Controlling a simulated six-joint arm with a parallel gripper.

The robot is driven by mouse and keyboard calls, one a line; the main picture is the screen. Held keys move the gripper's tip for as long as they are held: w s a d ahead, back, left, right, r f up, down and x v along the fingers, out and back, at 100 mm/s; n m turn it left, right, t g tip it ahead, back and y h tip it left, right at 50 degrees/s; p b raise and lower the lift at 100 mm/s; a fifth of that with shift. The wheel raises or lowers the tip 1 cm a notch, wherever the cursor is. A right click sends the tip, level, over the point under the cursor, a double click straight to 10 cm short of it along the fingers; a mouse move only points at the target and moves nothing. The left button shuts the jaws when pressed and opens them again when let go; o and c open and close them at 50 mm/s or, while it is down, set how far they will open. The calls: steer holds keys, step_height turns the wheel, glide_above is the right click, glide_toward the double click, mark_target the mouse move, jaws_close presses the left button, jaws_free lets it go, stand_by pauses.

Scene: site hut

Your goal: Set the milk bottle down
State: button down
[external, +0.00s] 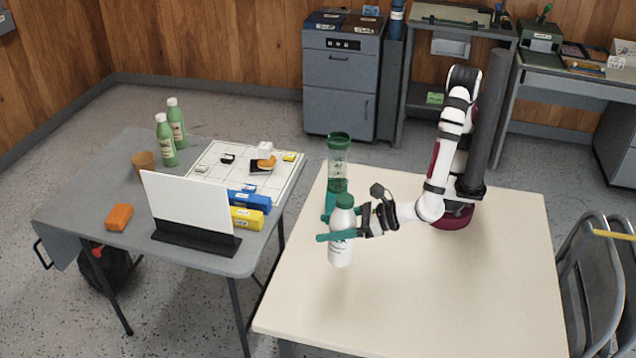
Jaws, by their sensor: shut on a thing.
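The milk bottle (341,250) is white with a green cap and stands about upright over the left part of the cream table (440,290). My gripper (326,227) is shut on the bottle from the right, with its teal fingers around the upper body. The near finger covers part of the bottle's front. I cannot tell whether the bottle's base touches the table or hangs just above it.
A green see-through cylinder (339,160) stands close behind the bottle. The front and right of the cream table are clear. The grey table (110,185) at left holds two green bottles (166,142), a white panel (188,208) and small boxes. A chair (590,280) stands at right.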

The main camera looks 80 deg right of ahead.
mark_target(351, 251)
steer(key=w+d+m+h, duration=0.1)
steer(key=w+d+h, duration=0.1)
steer(key=w+d, duration=0.8)
steer(key=s+a+f, duration=0.2)
steer(key=a+f, duration=0.9)
steer(key=shift+s, duration=0.35)
steer(key=shift+f, duration=0.15)
jaws_free()
steer(key=v, duration=1.2)
steer(key=shift+d+r, duration=0.15)
steer(key=shift+r, duration=0.05)
